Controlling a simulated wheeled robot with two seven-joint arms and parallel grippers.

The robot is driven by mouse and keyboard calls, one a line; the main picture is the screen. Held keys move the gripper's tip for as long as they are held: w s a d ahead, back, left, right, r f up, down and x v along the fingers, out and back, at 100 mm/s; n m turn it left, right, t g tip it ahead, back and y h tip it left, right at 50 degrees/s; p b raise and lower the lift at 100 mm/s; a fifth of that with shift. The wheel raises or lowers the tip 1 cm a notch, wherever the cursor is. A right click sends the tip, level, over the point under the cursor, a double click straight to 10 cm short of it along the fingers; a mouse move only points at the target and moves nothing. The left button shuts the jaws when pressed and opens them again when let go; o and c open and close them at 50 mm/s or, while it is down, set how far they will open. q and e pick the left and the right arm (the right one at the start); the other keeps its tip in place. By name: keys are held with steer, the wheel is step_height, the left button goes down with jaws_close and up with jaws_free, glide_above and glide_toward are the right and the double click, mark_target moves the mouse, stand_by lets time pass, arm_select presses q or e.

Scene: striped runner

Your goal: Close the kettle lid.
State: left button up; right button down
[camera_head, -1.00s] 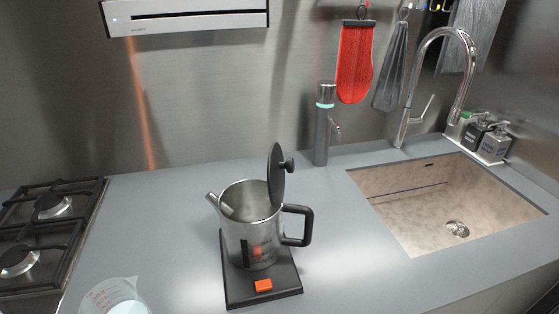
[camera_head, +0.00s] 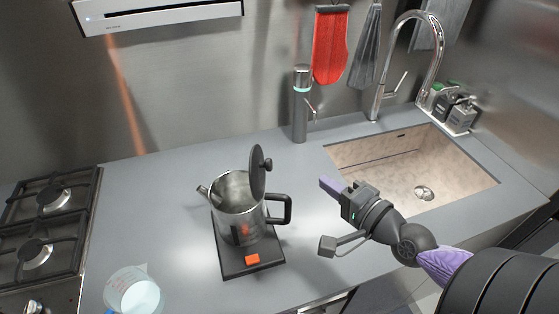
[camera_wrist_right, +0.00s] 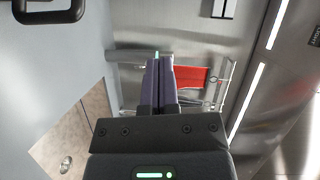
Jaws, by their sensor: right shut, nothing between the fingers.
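The steel kettle (camera_head: 236,216) stands on its black base (camera_head: 232,266) with an orange switch. Its black lid (camera_head: 257,172) is open, standing upright on the handle side, with its knob to the right. The black handle (camera_head: 287,209) points right; part of it also shows at the upper left of the right wrist view (camera_wrist_right: 48,14). My right gripper (camera_head: 326,184) is to the right of the kettle, apart from the handle, pointing left. In the right wrist view its purple fingers (camera_wrist_right: 158,62) are together with nothing between them. My left gripper is not in view.
The sink (camera_head: 410,165) lies behind my right arm. A tall dispenser (camera_head: 300,105) stands behind the kettle. A measuring jug (camera_head: 134,290) is at the front left, and the gas hob (camera_head: 50,215) is at the left. Counter around the kettle is clear.

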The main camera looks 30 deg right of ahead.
steer(key=w+a+f+p, duration=0.1)
steer(key=w+a, duration=0.3)
steer(key=w, duration=0.5)
steer(key=shift+f+p, duration=0.2)
steer(key=shift+p, duration=0.7)
steer(key=shift+w, duration=0.1)
